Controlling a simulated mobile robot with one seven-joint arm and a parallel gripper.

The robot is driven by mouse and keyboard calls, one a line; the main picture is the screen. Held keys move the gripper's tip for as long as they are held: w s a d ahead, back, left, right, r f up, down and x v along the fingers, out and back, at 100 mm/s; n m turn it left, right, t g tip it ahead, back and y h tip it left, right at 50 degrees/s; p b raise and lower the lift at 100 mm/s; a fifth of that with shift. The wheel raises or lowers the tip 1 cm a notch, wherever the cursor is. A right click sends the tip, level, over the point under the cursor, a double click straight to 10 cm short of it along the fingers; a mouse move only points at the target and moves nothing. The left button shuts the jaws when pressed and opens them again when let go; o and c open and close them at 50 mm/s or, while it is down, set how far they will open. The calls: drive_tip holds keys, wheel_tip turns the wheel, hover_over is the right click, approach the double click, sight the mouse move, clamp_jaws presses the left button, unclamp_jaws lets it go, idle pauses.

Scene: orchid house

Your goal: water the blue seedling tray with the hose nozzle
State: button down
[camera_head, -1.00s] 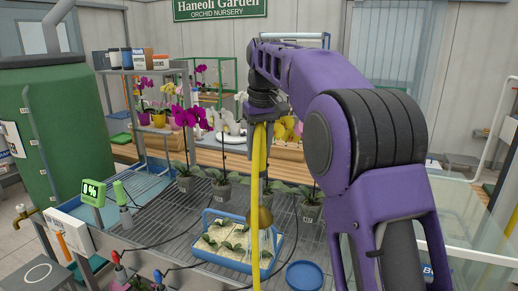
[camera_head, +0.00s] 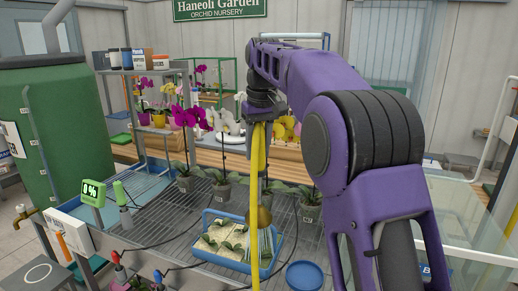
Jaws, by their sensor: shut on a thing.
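The blue seedling tray (camera_head: 211,215) sits on the wire-mesh bench, with pale fill and several green seedlings in it. My gripper (camera_head: 260,112) is above and behind the tray, shut on the hose nozzle. The nozzle's brass head (camera_head: 258,217) hangs over the right part of the tray, apart from it. Pale thin streaks like water (camera_head: 264,242) run down from the head into the tray's right side. The yellow hose (camera_head: 257,160) hangs down in front and hides part of the nozzle and tray. The fingertips are hard to make out.
A green meter (camera_head: 91,192) at the left reads 0%. Potted orchids (camera_head: 222,192) stand behind the tray. A blue round dish (camera_head: 304,275) lies to its right. Dark cables cross the mesh bench (camera_head: 180,225) at the left. A brass tap (camera_head: 25,217) is far left.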

drive_tip(key=w+a, duration=0.3)
drive_tip(key=a, duration=0.4)
drive_tip(key=shift+a, duration=0.35)
idle(2.0)
